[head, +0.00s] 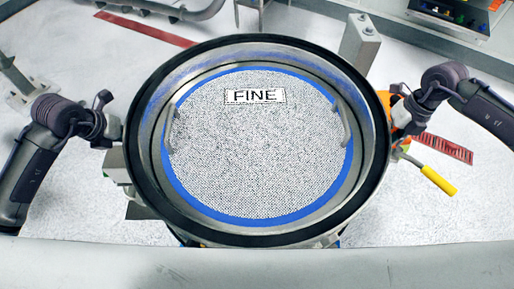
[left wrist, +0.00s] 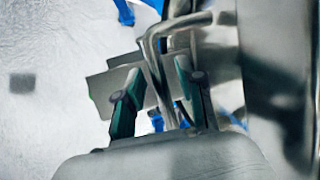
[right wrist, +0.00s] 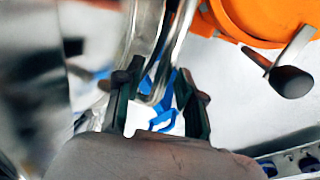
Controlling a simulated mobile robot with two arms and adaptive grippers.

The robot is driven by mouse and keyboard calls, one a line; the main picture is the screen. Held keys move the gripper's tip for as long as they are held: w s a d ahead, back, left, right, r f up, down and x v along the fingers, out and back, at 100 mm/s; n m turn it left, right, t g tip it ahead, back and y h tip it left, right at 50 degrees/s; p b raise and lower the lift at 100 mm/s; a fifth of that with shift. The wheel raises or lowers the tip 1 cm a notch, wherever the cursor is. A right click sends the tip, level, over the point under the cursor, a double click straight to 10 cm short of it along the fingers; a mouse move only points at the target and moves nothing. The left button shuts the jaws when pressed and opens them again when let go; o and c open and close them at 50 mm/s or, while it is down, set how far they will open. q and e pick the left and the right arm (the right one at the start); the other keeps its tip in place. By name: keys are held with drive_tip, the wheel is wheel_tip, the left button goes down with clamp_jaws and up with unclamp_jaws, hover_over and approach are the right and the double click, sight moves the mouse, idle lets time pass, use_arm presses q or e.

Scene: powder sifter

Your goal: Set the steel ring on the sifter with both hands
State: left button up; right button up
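A large round steel ring with a black rim (head: 150,78) fills the middle of the head view. Inside it lies a mesh screen (head: 255,160) with a blue border, two bar handles and a "FINE" label. Whether the ring rests on the sifter body or is held above it is hidden. My left gripper (head: 114,130) is at the ring's left side; its fingers (left wrist: 160,70) stand apart around a bent steel handle (left wrist: 155,65). My right gripper (head: 394,122) is at the right side; its fingers (right wrist: 157,75) stand apart around a similar steel bar (right wrist: 178,40). Firm contact is unclear.
An orange part (right wrist: 250,20) with a dark-knobbed lever (right wrist: 290,80) is close to my right gripper. A yellow-handled lever (head: 438,180) sticks out at the lower right. A steel post (head: 360,42) stands behind the ring. Pale floor surrounds it.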

drive_tip(key=shift+r, duration=0.15)
use_arm(q)
drive_tip(key=v, duration=1.2)
use_arm(e)
wheel_tip(320, 180, up, 12)
drive_tip(key=d, duration=0.2)
drive_tip(key=shift+d+f, duration=0.2)
drive_tip(key=shift+f, duration=0.05)
